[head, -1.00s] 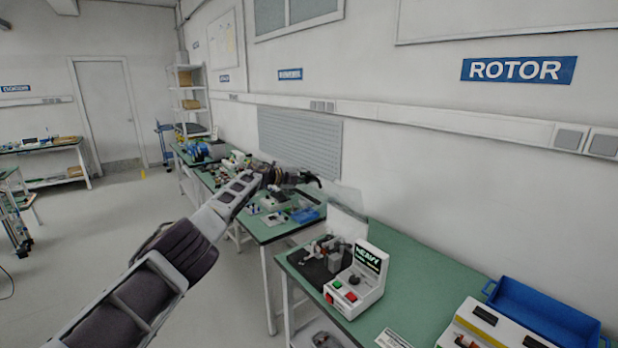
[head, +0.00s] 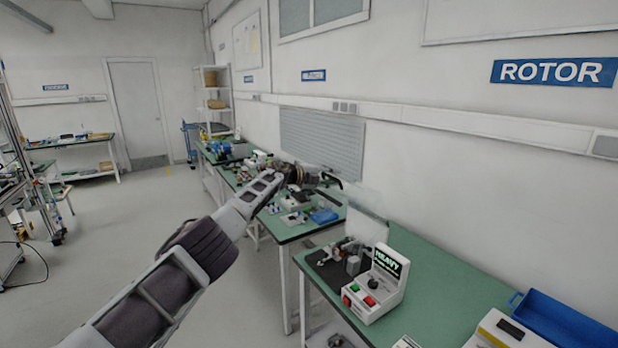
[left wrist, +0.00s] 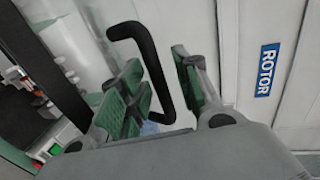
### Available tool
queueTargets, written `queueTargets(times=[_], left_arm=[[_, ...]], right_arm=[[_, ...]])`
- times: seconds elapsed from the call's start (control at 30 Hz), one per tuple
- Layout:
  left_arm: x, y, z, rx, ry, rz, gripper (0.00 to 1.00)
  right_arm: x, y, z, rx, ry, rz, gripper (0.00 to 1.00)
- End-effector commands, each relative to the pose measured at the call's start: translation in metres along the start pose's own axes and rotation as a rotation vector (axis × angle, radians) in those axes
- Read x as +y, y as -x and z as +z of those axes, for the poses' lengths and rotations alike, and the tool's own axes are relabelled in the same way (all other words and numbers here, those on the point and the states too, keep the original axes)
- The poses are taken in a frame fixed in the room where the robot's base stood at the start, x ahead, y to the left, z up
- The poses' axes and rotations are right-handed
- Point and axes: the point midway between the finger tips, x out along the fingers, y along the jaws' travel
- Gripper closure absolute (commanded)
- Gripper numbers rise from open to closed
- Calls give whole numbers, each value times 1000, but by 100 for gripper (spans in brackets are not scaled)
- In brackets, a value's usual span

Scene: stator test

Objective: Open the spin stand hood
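The spin stand (head: 373,290) sits on the green bench, with a lit display, a red and a green button and a dark base plate holding a fixture. Its clear hood (head: 368,213) appears raised, with pale panels standing above the far side of the base plate. My left gripper (head: 324,180) is beyond the stand, near the hood's upper left edge. In the left wrist view my left gripper (left wrist: 157,60) has its green-padded fingers apart. The black bent handle (left wrist: 151,62) runs between them, with a gap to the right finger. My right gripper is out of view.
A blue tray (head: 560,320) and a white device (head: 500,332) are on the bench at right. A second green bench with a small blue bin (head: 323,216) and parts lies beyond. The wall runs close along the right.

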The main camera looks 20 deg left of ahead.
Motion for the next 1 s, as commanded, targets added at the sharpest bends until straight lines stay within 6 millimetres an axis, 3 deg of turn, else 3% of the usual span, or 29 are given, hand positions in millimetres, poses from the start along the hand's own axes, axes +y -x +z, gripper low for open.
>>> queueTargets(times=[1.0], left_arm=[[1, 29, 1, -2, 0, 0, 67]], right_arm=[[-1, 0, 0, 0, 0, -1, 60]])
